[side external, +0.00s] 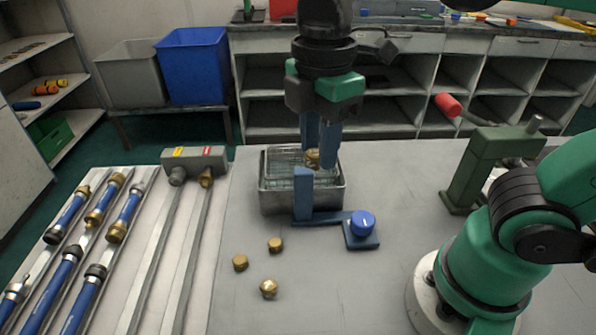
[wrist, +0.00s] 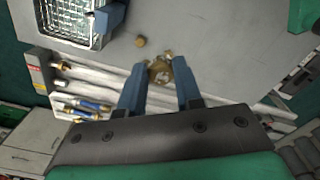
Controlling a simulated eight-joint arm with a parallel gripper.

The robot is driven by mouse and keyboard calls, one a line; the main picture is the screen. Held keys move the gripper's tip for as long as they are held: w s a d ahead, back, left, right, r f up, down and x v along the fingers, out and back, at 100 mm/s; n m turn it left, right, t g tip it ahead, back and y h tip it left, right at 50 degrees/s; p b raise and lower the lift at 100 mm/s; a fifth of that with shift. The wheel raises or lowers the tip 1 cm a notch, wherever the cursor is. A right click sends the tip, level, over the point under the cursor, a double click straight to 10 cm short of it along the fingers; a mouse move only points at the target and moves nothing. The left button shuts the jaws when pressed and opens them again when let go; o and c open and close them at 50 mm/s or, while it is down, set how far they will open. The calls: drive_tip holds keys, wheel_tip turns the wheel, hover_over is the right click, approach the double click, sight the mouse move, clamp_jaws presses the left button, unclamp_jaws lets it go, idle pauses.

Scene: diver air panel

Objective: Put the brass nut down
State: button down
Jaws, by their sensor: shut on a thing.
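My gripper (side external: 313,163) points down with its two blue fingers shut on a brass nut (side external: 312,158). In the wrist view the brass nut (wrist: 160,71) shows between the fingertips (wrist: 160,80). In the side view the held nut overlaps the metal tray with wire mesh (side external: 342,198); its exact height and whether it is over the tray cannot be told. Three loose brass nuts (side external: 275,245) lie on the bench in front of the tray. The fingers partly hide the held nut.
A blue upright plate (side external: 303,190) stands at the tray's front, joined to a base with a blue knob (side external: 362,223). Hoses with brass fittings (side external: 120,225) lie at left. A green press-like stand with a red handle (side external: 475,165) is at right.

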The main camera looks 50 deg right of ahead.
idle(0.3)
drive_tip(key=w+d+r, duration=0.4)
drive_tip(key=w+d, duration=0.2)
hover_over(318, 172)
wheel_tip(318, 172, down, 13)
drive_tip(key=shift+r, duration=0.15)
drive_tip(key=shift+f, duration=2.25)
drive_tip(key=shift+f, duration=0.1)
drive_tip(key=shift+f, duration=0.5)
